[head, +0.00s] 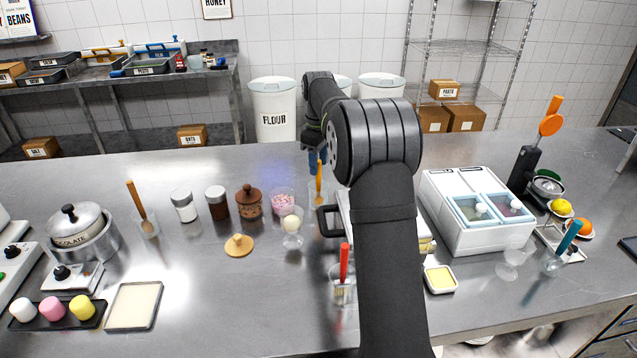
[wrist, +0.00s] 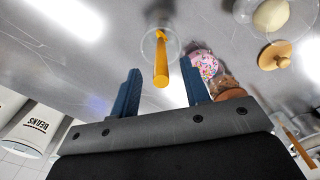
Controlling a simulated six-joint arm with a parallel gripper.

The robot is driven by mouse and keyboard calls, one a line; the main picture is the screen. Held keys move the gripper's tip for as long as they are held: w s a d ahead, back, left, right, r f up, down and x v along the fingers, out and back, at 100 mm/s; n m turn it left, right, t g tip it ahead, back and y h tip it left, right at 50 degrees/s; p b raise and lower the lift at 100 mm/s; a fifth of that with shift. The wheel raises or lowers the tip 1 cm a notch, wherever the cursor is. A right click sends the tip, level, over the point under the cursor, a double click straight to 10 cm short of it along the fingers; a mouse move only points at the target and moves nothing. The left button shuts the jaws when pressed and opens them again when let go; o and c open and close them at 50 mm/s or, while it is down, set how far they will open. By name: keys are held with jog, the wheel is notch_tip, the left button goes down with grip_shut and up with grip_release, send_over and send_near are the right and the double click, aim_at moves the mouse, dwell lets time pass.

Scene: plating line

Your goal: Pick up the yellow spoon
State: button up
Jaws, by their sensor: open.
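The yellow spoon (head: 319,178) stands upright in a clear glass (head: 318,203) on the steel counter, just left of my arm. In the wrist view the yellow spoon (wrist: 161,62) shows handle-first, with its lower end in the clear glass (wrist: 175,44). My gripper (head: 317,161) is at the top end of the spoon, its blue fingers partly hidden by my arm in the head view. In the wrist view my gripper (wrist: 157,76) is open, with the spoon handle between the two blue fingers. A gap shows on each side of the handle; I see no contact.
A bowl of pink sprinkles (head: 282,202), a brown lidded pot (head: 249,202) and a glass with a pale scoop (head: 292,226) stand left of the spoon. A red spoon (head: 344,262) stands in a glass nearer me. A white topping box (head: 478,213) is to the right.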

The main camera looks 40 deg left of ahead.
aim_at(318, 184)
jog(key=shift+s+f, duration=0.1)
jog(key=shift+f, duration=2.3)
grip_shut()
